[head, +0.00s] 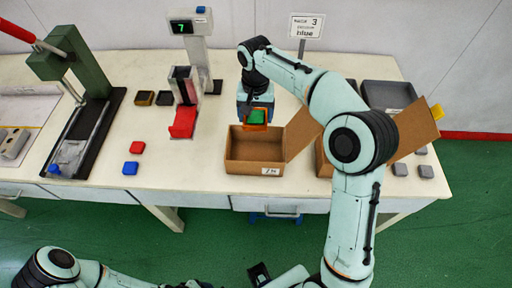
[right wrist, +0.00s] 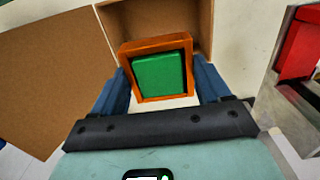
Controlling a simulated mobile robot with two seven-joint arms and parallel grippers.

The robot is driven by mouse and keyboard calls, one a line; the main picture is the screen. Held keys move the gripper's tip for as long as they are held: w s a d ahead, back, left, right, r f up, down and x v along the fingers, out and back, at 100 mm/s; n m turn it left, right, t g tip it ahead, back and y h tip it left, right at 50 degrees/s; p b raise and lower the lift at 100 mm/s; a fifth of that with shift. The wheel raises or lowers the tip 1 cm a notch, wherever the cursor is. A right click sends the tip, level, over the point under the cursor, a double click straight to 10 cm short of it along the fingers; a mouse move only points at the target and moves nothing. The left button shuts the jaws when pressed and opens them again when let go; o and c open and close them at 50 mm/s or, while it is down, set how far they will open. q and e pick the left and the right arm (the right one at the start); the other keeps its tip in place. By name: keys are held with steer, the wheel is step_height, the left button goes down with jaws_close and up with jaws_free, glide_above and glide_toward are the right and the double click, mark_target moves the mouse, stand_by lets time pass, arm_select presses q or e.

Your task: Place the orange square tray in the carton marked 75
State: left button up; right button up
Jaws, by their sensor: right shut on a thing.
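The orange square tray (head: 247,126) is held by my right gripper (head: 256,112), with a green block (head: 256,117) inside it. In the right wrist view the tray (right wrist: 139,84) sits between the two blue fingers of the gripper (right wrist: 165,90), which are shut on it. In the head view the tray shows at the back rim of an open, empty-looking carton (head: 240,168); its height above the rim is hard to judge. The carton's front label is small, a 7 and an unclear second digit. My left arm is along the bottom edge; its fingers cannot be made out.
A second carton (head: 324,168) stands to the right, partly behind my right arm. Cardboard flaps (head: 300,133) stick up between them. A red-fronted dispenser (head: 183,122) and a green press (head: 75,70) stand left. Red and blue blocks (head: 130,168) lie on the table (head: 190,165).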

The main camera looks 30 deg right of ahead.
steer(key=b, duration=0.2)
glide_above(256, 157)
step_height(256, 157, down, 15)
steer(key=shift+a+f, duration=0.1)
steer(key=shift+f, duration=0.05)
steer(key=shift+w+f, duration=0.1)
steer(key=shift+f, duration=2.15)
arm_select(q)
steer(key=shift+s+f, duration=0.35)
steer(key=shift+f, duration=0.25)
steer(key=shift+s+f, duration=0.3)
steer(key=shift+f, duration=0.3)
arm_select(e)
steer(key=shift+f, duration=0.1)
steer(key=o, duration=1.2)
arm_select(q)
steer(key=shift+w+r+p, duration=0.2)
steer(key=shift+r+p, duration=0.25)
steer(key=shift+r, duration=0.05)
arm_select(e)
step_height(256, 157, up, 12)
steer(key=shift+r, duration=0.1)
